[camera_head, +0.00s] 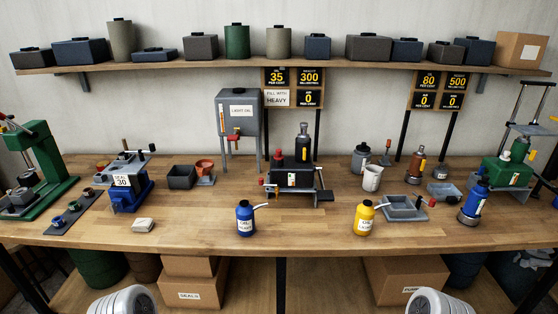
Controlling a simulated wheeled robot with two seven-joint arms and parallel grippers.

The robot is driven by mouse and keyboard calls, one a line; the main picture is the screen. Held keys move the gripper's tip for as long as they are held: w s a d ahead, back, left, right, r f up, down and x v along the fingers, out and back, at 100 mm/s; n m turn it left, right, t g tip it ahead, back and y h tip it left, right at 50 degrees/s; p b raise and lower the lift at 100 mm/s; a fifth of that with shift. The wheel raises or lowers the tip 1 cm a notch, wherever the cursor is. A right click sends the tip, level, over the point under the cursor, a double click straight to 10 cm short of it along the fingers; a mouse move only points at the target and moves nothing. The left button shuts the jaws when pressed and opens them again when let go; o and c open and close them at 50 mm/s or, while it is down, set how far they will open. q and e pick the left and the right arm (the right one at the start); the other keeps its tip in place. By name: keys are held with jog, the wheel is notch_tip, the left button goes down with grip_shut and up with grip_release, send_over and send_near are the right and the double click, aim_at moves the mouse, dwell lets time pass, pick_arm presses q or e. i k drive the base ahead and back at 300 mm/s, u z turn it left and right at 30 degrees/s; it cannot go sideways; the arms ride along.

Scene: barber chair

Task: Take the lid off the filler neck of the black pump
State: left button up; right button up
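The black pump (284,176) sits on a grey stand in the middle of the workbench. Neither of my grippers is in view; only white rounded parts, probably of my arms, show at the bottom edge.
A blue bottle (245,219) and a yellow bottle (364,219) stand in front, left and right of the pump. A grey tank (239,116) stands behind left, a grey tray (404,208) lies right. The bench front (300,225) between the bottles is clear.

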aim_at(278, 156)
jog(key=u, duration=1.25)
jog(key=i, duration=0.5)
jog(key=z, duration=1.3)
